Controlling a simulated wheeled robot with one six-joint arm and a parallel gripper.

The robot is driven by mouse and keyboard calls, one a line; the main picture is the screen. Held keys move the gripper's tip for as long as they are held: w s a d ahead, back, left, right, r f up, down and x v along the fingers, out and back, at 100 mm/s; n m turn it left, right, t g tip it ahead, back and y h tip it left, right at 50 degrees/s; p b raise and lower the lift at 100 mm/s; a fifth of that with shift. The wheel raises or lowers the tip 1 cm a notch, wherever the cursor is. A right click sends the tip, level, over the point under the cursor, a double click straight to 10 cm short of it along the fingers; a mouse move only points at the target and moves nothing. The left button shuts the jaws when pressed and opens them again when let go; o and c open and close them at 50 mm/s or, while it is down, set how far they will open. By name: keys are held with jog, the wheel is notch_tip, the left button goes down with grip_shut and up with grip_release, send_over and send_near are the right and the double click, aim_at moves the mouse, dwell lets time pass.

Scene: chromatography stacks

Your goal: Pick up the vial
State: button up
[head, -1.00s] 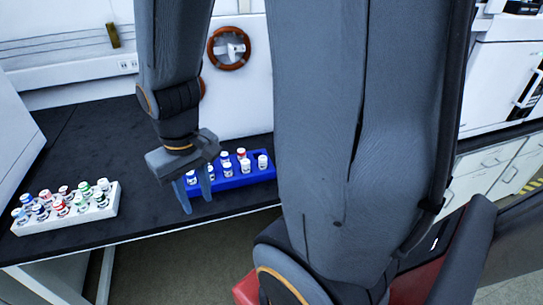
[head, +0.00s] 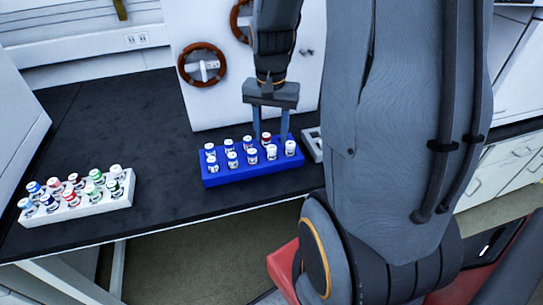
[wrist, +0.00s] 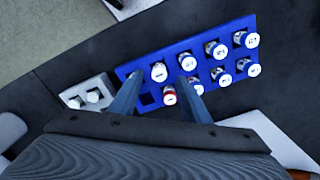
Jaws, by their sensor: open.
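A blue rack (head: 230,177) on the black bench holds several white-capped vials in two rows. My gripper (head: 270,137) points down over the rack's right part, its fingers apart. A vial with a red band (head: 266,139) shows between the fingers, in the back row. In the wrist view my gripper (wrist: 160,80) straddles this red-banded vial (wrist: 169,97) and a white-capped vial (wrist: 158,72) beyond it. Neither is visibly gripped; I cannot tell whether a finger touches one. An empty slot (wrist: 148,99) lies beside the red-banded vial. It is unclear which vial the task means.
A white rack (head: 85,206) with several coloured vials stands at the bench's left. A small grey holder (head: 314,145) sits just right of the blue rack; in the wrist view it (wrist: 76,91) holds two white-topped items. A white panel with red-rimmed wheels (head: 203,64) stands behind.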

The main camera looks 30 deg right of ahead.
aim_at(272, 148)
jog(key=shift+d+f+p, duration=0.1)
jog(key=shift+f+p, duration=0.2)
jog(key=shift+f, duration=2.45)
grip_shut()
